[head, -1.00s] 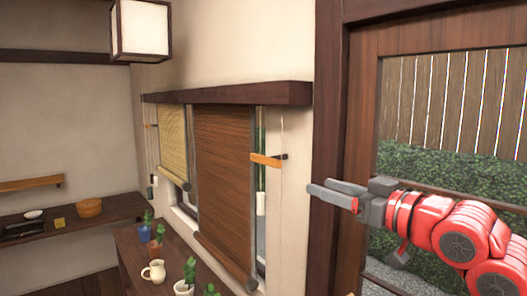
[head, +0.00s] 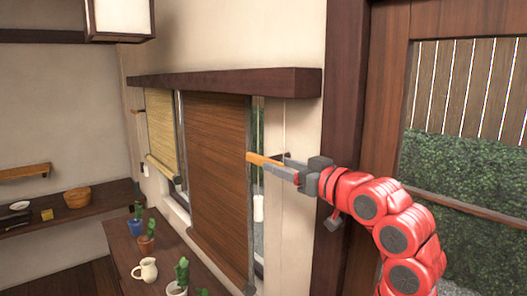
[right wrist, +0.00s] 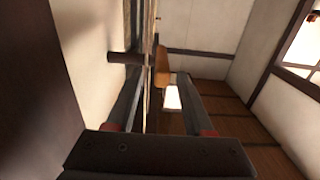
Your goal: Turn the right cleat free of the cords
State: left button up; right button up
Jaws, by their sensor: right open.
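The right cleat (head: 256,158) is an orange wooden bar lying roughly level beside the brown blind (head: 222,165). A thin pale cord (head: 284,125) hangs down to it from the dark beam. My right gripper (head: 280,171) is at the cleat's right end, overlapping it in the head view. In the right wrist view the gripper (right wrist: 160,82) has its fingers apart, with the orange cleat (right wrist: 162,64) showing between and just beyond the tips. I cannot tell whether they touch it. A dark peg (right wrist: 122,57) sticks out from the wall. My left gripper is out of view.
A dark beam (head: 220,83) runs above the blinds. A yellow blind (head: 161,130) with another cleat (head: 138,111) is further left. A shelf below holds potted cacti (head: 182,272) and a cream jug (head: 146,268). A dark wooden post (head: 342,90) stands right of the cleat.

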aim_at(264, 158)
jog(key=p+x, duration=0.1)
jog(key=x, duration=0.4)
jog(key=shift+a+r+p, duration=0.25)
jog(key=shift+a+p, duration=0.05)
jog(key=shift+p, duration=0.1)
jog(key=shift+w+a+f, duration=0.15)
jog(key=shift+w, duration=0.35)
jog(key=shift+s, duration=0.1)
jog(key=shift+c, duration=0.4)
grip_shut()
